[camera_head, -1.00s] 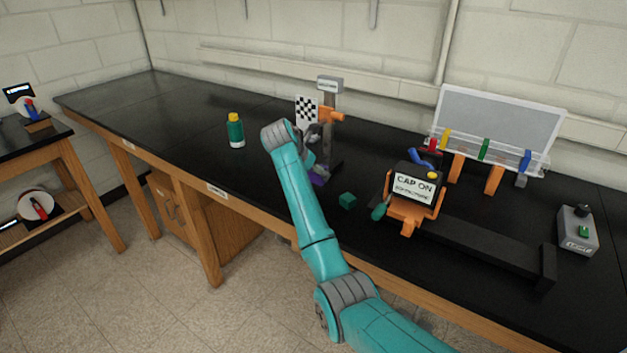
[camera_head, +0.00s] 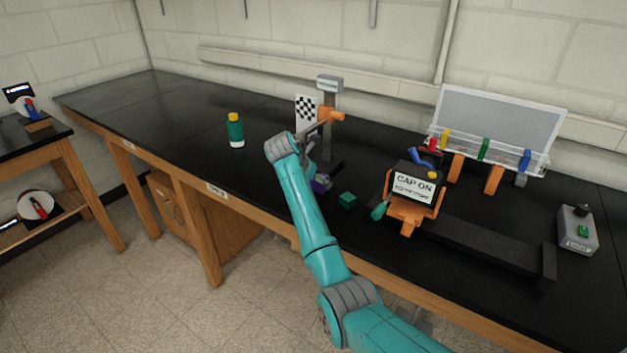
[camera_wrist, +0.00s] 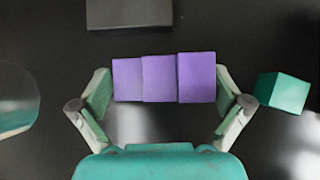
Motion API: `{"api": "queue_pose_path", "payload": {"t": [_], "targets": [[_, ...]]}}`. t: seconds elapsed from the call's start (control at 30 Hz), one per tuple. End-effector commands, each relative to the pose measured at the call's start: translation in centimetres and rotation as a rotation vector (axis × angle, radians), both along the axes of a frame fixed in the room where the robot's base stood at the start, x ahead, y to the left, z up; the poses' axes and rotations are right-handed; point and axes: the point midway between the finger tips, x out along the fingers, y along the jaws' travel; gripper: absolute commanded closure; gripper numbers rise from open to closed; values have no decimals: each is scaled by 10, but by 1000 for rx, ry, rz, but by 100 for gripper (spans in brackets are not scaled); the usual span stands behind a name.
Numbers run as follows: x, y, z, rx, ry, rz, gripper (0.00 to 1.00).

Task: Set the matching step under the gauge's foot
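The gauge (camera_head: 329,100) is a grey post with a display on top and an orange arm, standing mid-bench. Its foot is hard to make out behind my arm. A purple stepped block (camera_wrist: 163,79) with three levels lies on the black bench; in the head view it is a small purple patch (camera_head: 321,186), partly covered by my gripper. My gripper (camera_wrist: 163,88) is open, with one finger close to each end of the block; thin gaps seem to remain. A teal-green cube (camera_head: 347,200) lies just right of it, also in the wrist view (camera_wrist: 283,92).
A checkered card (camera_head: 306,112) stands beside the gauge post. A green bottle with a yellow cap (camera_head: 235,131) stands left. A "CAP ON" sign fixture (camera_head: 414,190), a clear rack (camera_head: 493,135) and a grey button box (camera_head: 577,231) stand right. The bench's far left is clear.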

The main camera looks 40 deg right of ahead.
Motion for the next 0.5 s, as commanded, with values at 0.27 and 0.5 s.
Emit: {"api": "queue_pose_path", "payload": {"t": [0.27, 0.5], "targets": [[-1, 6, 11, 0, -2, 1, 0], [-11, 33, 47, -2, -3, 2, 0]]}}
